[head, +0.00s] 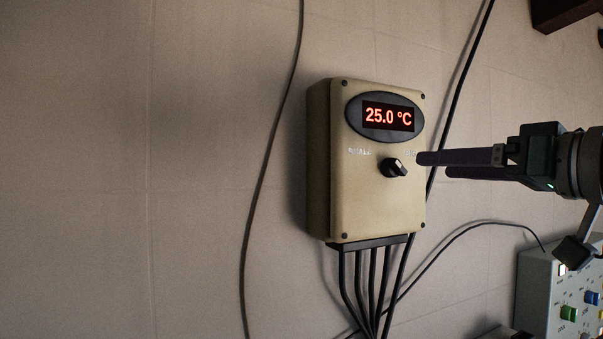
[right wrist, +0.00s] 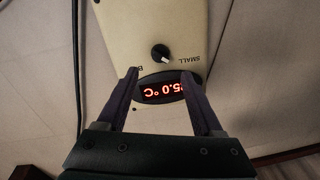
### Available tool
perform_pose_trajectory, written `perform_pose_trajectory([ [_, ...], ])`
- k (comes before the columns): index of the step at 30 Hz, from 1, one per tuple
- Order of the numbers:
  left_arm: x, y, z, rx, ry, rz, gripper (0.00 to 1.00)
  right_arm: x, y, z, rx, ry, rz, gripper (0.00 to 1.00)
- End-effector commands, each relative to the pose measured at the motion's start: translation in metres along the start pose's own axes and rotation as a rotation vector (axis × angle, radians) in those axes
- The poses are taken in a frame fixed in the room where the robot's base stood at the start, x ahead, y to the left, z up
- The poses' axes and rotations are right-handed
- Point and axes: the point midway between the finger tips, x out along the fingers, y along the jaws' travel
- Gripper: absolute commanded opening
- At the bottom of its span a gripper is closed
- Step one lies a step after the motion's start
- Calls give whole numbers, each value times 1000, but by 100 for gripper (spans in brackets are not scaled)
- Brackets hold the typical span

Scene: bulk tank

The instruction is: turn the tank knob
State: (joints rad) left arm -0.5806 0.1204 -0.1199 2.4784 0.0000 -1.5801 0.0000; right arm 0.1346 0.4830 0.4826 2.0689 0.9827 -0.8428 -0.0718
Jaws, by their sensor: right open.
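The black tank knob (head: 393,167) sits on the front of a beige control box (head: 375,205) on the wall, below a display (head: 388,116) reading 25.0 °C. Lettering beside the knob is partly legible in the head view. My right gripper (head: 428,164) comes in from the right, its fingertips close to the box's right edge, and nothing is between its fingers. In the right wrist view the fingers (right wrist: 158,78) are spread, with the display seen between them and the knob (right wrist: 161,53) beyond the tips, apart from them. The word SMALL shows beside the knob there. My left gripper is not in view.
Several black cables (head: 372,275) run down from the box's underside. Another cable (head: 276,130) hangs on the wall to its left. A grey panel with coloured buttons (head: 560,290) stands at the lower right.

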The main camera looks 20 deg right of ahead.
Motion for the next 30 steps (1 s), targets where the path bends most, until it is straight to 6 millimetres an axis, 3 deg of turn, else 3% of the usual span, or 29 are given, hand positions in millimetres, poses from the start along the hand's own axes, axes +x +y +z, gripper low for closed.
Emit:
perform_pose_trajectory([
  [1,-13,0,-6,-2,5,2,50,10,-2,-7,6,0,0,68],
  [4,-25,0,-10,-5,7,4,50,30,-3,-7,5,-3,-1,68],
  [12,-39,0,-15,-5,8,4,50,67,-1,-2,1,-3,0,68],
  [25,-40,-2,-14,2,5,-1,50,76,-1,2,-3,-5,0,68],
  [30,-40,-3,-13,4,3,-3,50,76,-1,2,-3,-5,0,49],
])
